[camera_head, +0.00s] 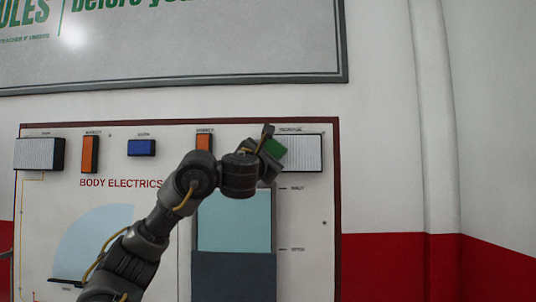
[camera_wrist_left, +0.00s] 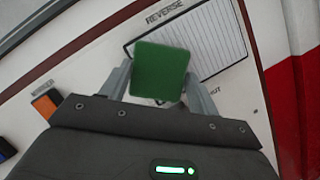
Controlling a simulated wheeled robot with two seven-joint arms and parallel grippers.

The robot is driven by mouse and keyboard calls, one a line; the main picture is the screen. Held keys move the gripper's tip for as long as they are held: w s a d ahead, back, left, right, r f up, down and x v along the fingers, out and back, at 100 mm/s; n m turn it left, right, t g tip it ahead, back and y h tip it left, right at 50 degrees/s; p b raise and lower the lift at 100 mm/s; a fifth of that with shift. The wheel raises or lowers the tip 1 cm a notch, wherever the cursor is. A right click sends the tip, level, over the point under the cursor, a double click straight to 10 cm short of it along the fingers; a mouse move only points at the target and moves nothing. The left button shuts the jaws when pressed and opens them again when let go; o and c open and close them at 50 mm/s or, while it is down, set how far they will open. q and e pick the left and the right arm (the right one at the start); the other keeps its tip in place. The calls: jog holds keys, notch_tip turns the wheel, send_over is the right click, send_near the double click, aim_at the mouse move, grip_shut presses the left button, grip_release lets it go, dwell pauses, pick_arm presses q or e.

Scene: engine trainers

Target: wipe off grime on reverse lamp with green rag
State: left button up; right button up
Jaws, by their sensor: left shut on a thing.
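The reverse lamp (camera_head: 308,152) is a white ribbed rectangle at the board's top right. In the left wrist view the lamp (camera_wrist_left: 218,38) sits under the printed word REVERSE. My left gripper (camera_head: 268,141) is shut on the green rag (camera_head: 275,148), a small square block. The rag (camera_wrist_left: 159,72) also shows between the fingers of my left gripper (camera_wrist_left: 160,88) in the wrist view. It overlaps the lamp's left part in both views; I cannot tell whether it touches. No grime can be made out on the visible part of the lamp. My right gripper is not in view.
The BODY ELECTRICS board (camera_head: 318,240) hangs on a white and red wall. Along its top are another white lamp (camera_head: 40,153), an orange lamp (camera_head: 90,154), a blue lamp (camera_head: 141,148) and a second orange lamp (camera_head: 203,141). A sign (camera_head: 200,55) hangs above.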

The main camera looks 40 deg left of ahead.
aim_at(280, 155)
pick_arm(q)
jog(key=shift+w+a, duration=0.3)
jog(key=shift+w, duration=0.05)
jog(key=shift+w+a+p, duration=0.3)
jog(key=shift+w+p, duration=0.1)
jog(key=shift+p, duration=0.1)
jog(key=shift+w+a, duration=0.1)
jog(key=shift+w, duration=0.05)
dwell(0.3)
jog(key=shift+w+d, duration=0.6)
jog(key=shift+d, duration=0.25)
jog(key=shift+w+d, duration=0.55)
jog(key=shift+d, duration=0.3)
jog(key=shift+a, duration=0.1)
jog(key=shift+a, duration=0.2)
